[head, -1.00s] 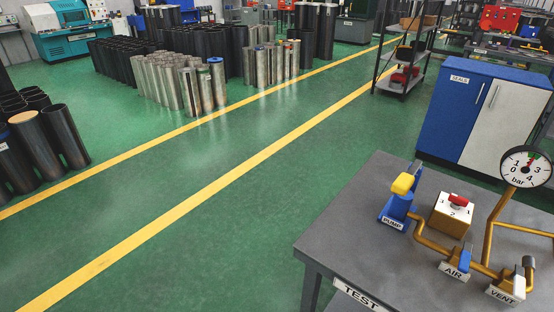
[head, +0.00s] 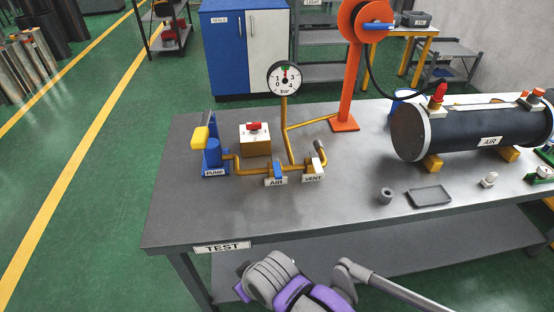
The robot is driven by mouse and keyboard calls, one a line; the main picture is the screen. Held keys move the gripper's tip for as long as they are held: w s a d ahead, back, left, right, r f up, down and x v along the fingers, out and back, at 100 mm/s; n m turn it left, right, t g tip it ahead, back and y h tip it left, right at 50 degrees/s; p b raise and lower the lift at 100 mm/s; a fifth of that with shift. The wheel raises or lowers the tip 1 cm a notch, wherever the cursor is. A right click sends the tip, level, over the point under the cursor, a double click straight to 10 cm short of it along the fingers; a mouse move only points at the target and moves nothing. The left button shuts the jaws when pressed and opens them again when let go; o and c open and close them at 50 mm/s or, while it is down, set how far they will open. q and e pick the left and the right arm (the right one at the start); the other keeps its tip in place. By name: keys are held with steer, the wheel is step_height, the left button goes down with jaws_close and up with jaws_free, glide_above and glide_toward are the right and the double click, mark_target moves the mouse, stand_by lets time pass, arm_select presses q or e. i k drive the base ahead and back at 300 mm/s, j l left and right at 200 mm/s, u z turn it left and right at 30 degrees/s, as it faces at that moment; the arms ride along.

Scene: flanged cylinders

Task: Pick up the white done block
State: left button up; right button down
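No block that reads as a white done block can be made out in the head view. One of my arms, grey and purple, shows at the bottom edge in front of the table. Neither gripper's fingers are in view.
On the table stand a pressure gauge (head: 285,79), air valve (head: 277,169), vent valve (head: 317,163), orange post (head: 348,95), and dark cylinder (head: 460,133) on yellow supports. A small ring (head: 386,195) and shallow tray (head: 430,197) lie nearer. The table's front left is bare.

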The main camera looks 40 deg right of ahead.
mark_target(487, 182)
steer(key=z, duration=3.2)
steer(key=u, duration=0.6)
steer(key=i+l+u, duration=0.3)
steer(key=u, duration=0.2)
steer(key=i+l+u, duration=0.2)
steer(key=l+u, duration=0.25)
steer(key=i+l, duration=0.15)
steer(key=l, duration=0.35)
steer(key=i+l+u, duration=0.15)
steer(key=l, duration=0.3)
steer(key=i+l, duration=0.1)
steer(key=l, duration=0.4)
steer(key=i+l+u, duration=0.1)
steer(key=l, duration=0.35)
